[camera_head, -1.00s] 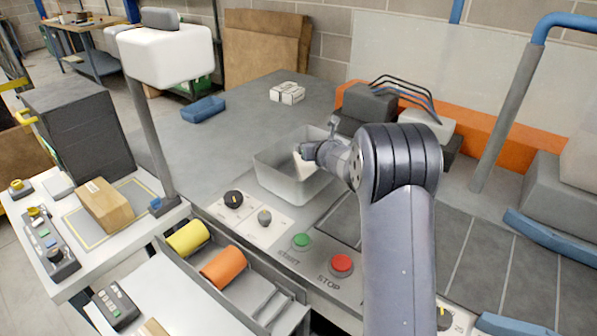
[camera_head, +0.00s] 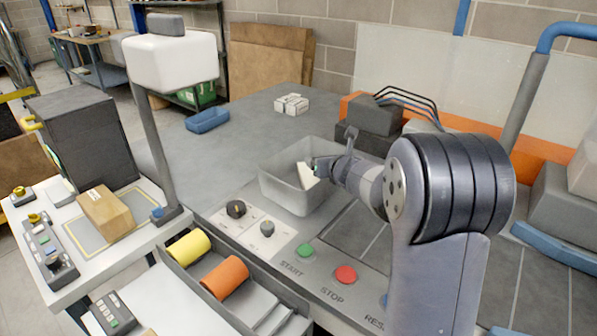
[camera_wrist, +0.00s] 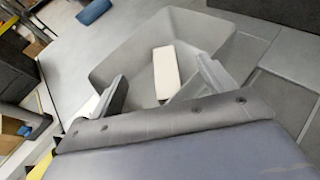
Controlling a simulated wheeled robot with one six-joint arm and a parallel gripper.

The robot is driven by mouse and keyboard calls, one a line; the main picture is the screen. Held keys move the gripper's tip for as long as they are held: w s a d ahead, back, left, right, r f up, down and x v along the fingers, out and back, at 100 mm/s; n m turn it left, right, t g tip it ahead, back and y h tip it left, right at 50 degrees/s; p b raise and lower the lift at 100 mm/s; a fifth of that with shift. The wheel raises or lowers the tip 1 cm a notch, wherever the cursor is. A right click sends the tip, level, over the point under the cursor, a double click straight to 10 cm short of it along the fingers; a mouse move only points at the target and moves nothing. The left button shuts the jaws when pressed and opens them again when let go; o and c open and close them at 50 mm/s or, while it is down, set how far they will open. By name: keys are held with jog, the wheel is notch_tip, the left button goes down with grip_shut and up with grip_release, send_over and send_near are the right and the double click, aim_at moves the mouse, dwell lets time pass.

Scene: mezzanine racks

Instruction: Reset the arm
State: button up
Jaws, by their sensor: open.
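My gripper (camera_head: 330,166) is at the end of my arm, at the right rim of a grey open bin (camera_head: 280,190). In the wrist view my gripper (camera_wrist: 160,95) has its two fingers spread apart over the bin (camera_wrist: 120,50). A white block (camera_wrist: 166,72) lies inside the bin beyond the fingers, and nothing shows between the fingertips. The white block (camera_head: 306,174) also shows in the head view, partly hidden by my gripper.
A console with a green START button (camera_head: 305,250) and a red STOP button (camera_head: 345,274) lies in front of the bin. A tray holds a yellow roll (camera_head: 188,246) and an orange roll (camera_head: 225,276). A cardboard box (camera_head: 106,213) sits at left. The grey tabletop behind is mostly clear.

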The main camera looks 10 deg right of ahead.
jog(key=p+x, duration=0.3)
jog(key=x, duration=0.8)
jog(key=shift+r, duration=0.1)
jog(key=shift+s+r+p, duration=0.1)
jog(key=shift+r+p, duration=0.6)
jog(key=shift+r, duration=0.25)
jog(key=shift+f, duration=0.15)
